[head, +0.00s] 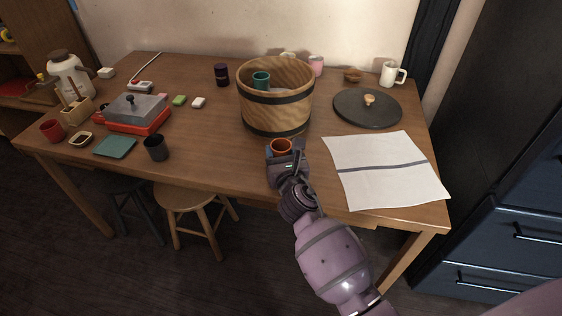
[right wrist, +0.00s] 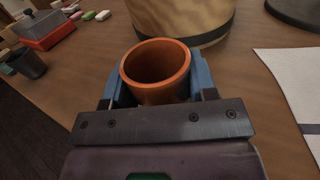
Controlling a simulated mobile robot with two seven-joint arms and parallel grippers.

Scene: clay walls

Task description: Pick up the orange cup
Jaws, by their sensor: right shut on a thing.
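The orange cup (head: 281,147) is upright at the front of the table, just before the wooden tub. In the right wrist view the orange cup (right wrist: 156,70) sits between the two blue fingers, with its open rim facing up. My right gripper (head: 283,152) is shut on the cup, one finger on each side. It also shows in the right wrist view (right wrist: 157,88). I cannot tell whether the cup's base touches the table. My left gripper is not in view.
The wooden tub (head: 275,117), with a teal cup (head: 261,81) in it, stands close behind the cup. A white cloth (head: 385,165) lies to the right, with a dark round lid (head: 367,110) behind it. A dark cup (head: 156,148) stands left.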

